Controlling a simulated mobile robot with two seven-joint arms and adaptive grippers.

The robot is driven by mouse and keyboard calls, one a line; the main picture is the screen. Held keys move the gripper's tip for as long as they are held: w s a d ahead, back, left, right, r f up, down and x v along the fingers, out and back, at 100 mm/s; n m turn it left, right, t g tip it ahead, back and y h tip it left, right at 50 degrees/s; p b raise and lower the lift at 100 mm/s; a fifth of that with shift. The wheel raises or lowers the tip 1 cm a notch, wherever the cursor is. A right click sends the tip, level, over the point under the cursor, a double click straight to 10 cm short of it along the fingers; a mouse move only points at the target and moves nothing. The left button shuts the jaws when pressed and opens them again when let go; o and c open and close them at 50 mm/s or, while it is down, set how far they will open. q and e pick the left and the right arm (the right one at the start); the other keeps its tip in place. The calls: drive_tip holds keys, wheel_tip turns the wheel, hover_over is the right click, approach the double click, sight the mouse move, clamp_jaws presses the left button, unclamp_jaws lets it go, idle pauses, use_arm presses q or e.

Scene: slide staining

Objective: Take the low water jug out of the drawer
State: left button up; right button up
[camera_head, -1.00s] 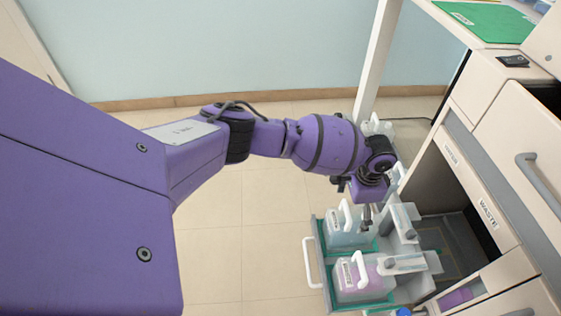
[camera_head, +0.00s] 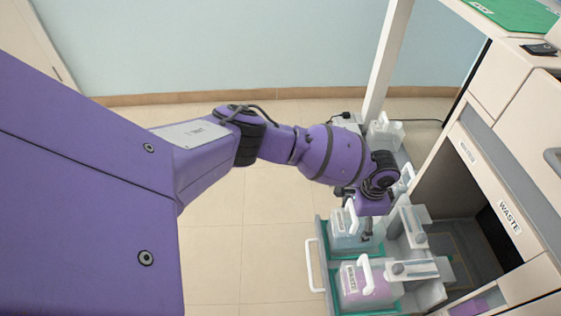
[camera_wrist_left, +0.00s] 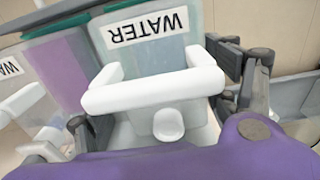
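The water jug (camera_head: 345,240), pale blue with a white handle, stands in the pulled-out drawer (camera_head: 322,238). My left gripper (camera_head: 366,228) is over it, pointing down. In the left wrist view, the water jug (camera_wrist_left: 153,58) has an upside-down WATER label, and its white handle (camera_wrist_left: 150,93) lies between the fingers of my left gripper (camera_wrist_left: 165,105). The fingers are wide apart, one near each end of the handle. I cannot tell whether they touch it. My right gripper is not in view.
A waste jug (camera_head: 365,290) with purple liquid stands beside the water jug, nearer the bottom of the picture. The drawer has a white pull handle (camera_head: 312,265). The cabinet (camera_head: 480,150) rises on the right. A pale container (camera_head: 384,132) stands farther back. Open floor (camera_head: 240,240) lies left.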

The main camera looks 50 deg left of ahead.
use_arm(q)
drive_tip(key=shift+w, duration=0.1)
drive_tip(key=c, duration=1.3)
